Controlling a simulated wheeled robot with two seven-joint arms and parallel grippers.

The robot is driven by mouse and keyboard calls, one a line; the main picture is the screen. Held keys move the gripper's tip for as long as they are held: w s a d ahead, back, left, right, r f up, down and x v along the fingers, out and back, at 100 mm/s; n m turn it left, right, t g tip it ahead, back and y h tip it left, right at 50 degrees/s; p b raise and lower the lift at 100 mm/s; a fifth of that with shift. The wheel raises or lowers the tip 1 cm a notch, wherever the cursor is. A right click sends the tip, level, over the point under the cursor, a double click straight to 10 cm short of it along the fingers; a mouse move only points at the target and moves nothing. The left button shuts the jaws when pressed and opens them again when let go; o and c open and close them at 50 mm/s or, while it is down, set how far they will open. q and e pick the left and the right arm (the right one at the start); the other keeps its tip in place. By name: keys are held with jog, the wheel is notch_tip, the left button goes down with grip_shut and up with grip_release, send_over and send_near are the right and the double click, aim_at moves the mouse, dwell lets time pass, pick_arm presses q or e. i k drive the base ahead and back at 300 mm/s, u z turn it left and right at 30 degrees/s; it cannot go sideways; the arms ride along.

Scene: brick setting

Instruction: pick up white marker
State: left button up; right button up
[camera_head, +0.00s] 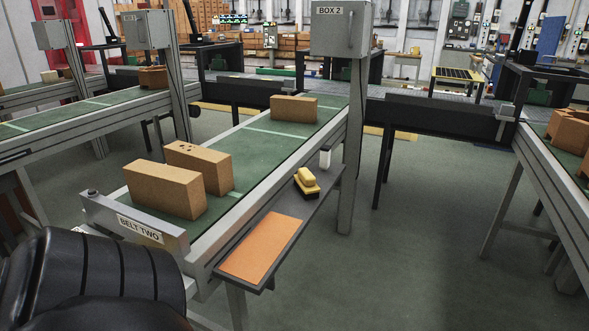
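A small white upright object (324,159), which looks like the white marker, stands at the far end of the narrow grey side shelf (283,208) along the belt. It is too small to make out in detail. A black ribbed part of my own arm fills the lower left corner. Neither gripper shows, so I cannot see what they hold or how far they are from the marker.
A yellow brush-like item (307,182) and an orange panel (264,247) lie on the same shelf. Bricks (165,189) stand on the green belt (252,155). A grey post (353,150) rises just beyond the marker. The floor right of the shelf is clear.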

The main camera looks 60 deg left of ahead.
aim_at(325, 150)
jog(key=u, duration=3.65)
jog(key=i, duration=0.1)
jog(key=z, duration=2.5)
